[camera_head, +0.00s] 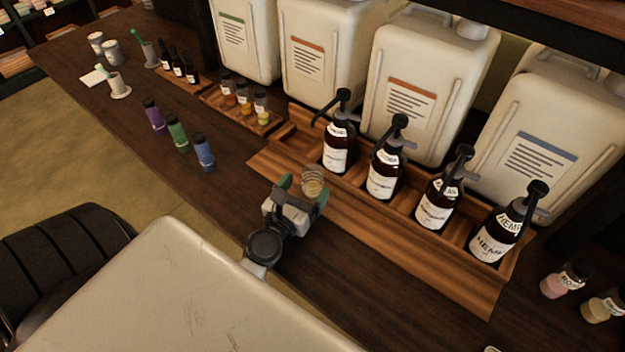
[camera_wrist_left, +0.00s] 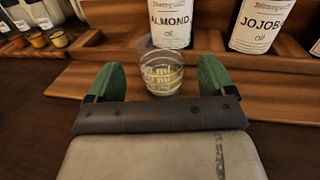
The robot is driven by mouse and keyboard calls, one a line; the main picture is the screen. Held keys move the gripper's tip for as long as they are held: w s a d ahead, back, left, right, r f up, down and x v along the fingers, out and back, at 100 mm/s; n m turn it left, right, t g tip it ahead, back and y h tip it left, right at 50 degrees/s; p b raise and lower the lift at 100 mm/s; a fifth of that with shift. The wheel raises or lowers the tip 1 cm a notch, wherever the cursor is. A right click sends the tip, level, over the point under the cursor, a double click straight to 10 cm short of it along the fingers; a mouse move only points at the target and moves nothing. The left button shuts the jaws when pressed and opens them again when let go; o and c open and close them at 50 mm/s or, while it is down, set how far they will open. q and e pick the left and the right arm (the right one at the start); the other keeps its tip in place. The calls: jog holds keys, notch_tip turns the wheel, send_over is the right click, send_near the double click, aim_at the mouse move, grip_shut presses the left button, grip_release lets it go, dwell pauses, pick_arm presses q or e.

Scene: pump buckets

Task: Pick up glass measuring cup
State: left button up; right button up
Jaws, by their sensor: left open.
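The glass measuring cup (camera_head: 313,183) is small and clear, with pale yellowish liquid low in it. It stands upright on the front ledge of the wooden pump-bottle rack (camera_head: 405,240). My left gripper (camera_head: 304,186) is open, with green fingers. In the left wrist view the cup (camera_wrist_left: 161,73) shows between and just beyond the two fingertips of the gripper (camera_wrist_left: 158,80), with gaps on both sides. Whether the fingers reach around it is hard to tell. My right gripper is not in view.
Brown pump bottles, such as the almond one (camera_head: 338,148), stand right behind the cup. Several small jars (camera_head: 245,103) sit in a tray to the left. Purple, green and blue tubes (camera_head: 178,134) stand near the table's front edge. Large white canisters (camera_head: 430,80) line the back.

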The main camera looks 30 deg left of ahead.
aim_at(307, 186)
pick_arm(q)
jog(key=w, duration=0.4)
jog(key=shift+a+p, duration=0.1)
jog(key=shift+p, duration=0.2)
jog(key=c, duration=1.1)
jog(key=shift+r, duration=0.1)
